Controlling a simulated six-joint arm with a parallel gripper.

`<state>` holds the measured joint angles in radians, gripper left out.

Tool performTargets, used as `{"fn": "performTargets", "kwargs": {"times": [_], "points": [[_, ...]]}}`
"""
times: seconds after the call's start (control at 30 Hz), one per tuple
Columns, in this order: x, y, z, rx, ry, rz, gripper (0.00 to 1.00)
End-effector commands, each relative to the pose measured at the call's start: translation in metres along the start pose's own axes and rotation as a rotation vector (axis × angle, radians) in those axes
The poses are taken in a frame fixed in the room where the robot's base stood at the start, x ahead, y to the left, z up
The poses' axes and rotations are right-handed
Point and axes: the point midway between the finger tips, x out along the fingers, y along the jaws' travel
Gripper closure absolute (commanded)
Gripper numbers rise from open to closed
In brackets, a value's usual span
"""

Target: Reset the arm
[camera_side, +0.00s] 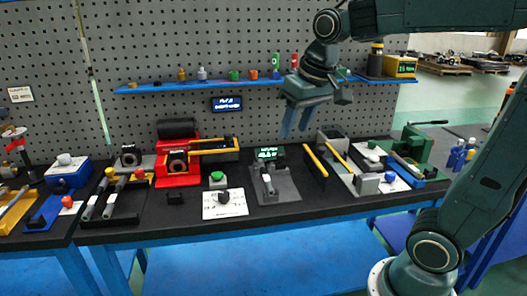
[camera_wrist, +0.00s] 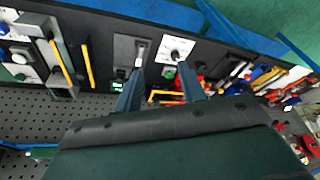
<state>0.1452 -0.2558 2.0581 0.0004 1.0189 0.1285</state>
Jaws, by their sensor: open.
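My gripper (camera_side: 296,121) hangs in the air above the black bench top, its two blue fingers apart with nothing between them in the side view. In the wrist view my gripper (camera_wrist: 160,88) also shows two separate fingers, with the bench fixtures beyond them. It is clear of the grey stand with a lever (camera_side: 275,186) and the small green-lit display (camera_side: 268,153) below it. No object is held.
A red crane-like fixture (camera_side: 177,163) and a white card with a black knob (camera_side: 225,203) stand left of centre. A yellow bar (camera_side: 316,160) and a green machine (camera_side: 414,146) are to the right. A blue shelf (camera_side: 217,84) with small items crosses the pegboard behind.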

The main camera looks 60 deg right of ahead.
Motion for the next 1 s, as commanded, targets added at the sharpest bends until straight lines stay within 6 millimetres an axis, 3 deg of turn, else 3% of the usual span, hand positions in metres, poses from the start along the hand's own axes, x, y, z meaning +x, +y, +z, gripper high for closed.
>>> {"fn": "performTargets", "kwargs": {"times": [0.27,0.53,0.7,1.0], "points": [[-0.011,-0.008,0.064,-0.116,0.075,-0.031,0.6],[-0.006,-0.009,0.119,-0.217,0.138,-0.057,0.6],[-0.001,-0.008,0.137,-0.252,0.162,-0.066,0.6],[0.0,-0.008,0.142,-0.263,0.167,-0.069,0.6]]}}
